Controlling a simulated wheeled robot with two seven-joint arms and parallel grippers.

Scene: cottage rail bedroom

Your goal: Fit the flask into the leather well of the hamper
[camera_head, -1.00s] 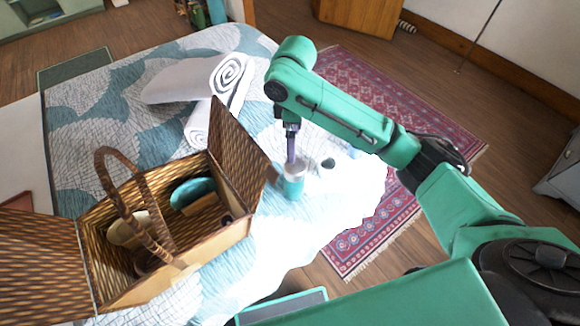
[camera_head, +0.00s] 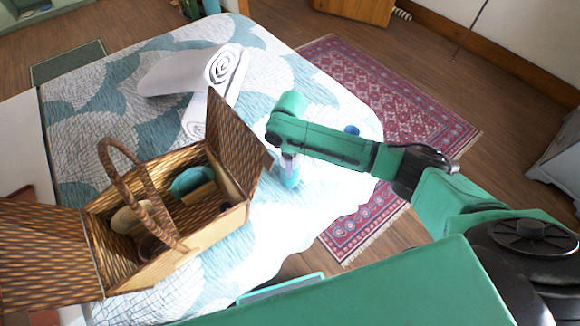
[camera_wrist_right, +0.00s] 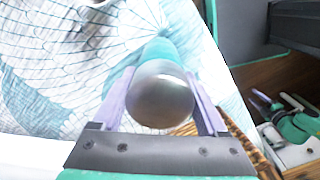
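The flask (camera_head: 291,178), teal with a rounded silvery cap, stands on the bed just right of the hamper. In the right wrist view the flask (camera_wrist_right: 160,95) lies between the two fingers of my right gripper (camera_wrist_right: 163,85). The fingers are close against its sides; I cannot tell whether they grip it. In the head view my right gripper (camera_head: 288,160) points down at the flask's top, partly hidden by my arm. The wicker hamper (camera_head: 205,240) is open. Its leather well cannot be clearly made out; a dark round shape (camera_head: 229,189) shows at its right end. My left gripper is not in view.
The hamper's raised lid (camera_head: 234,145) stands between its inside and the flask. Its arched handle (camera_head: 130,185) crosses over it. Inside are a teal bowl (camera_head: 192,181) and pale items. Rolled white towels (camera_head: 195,72) lie behind. A small blue object (camera_head: 352,130) sits near the bed's edge.

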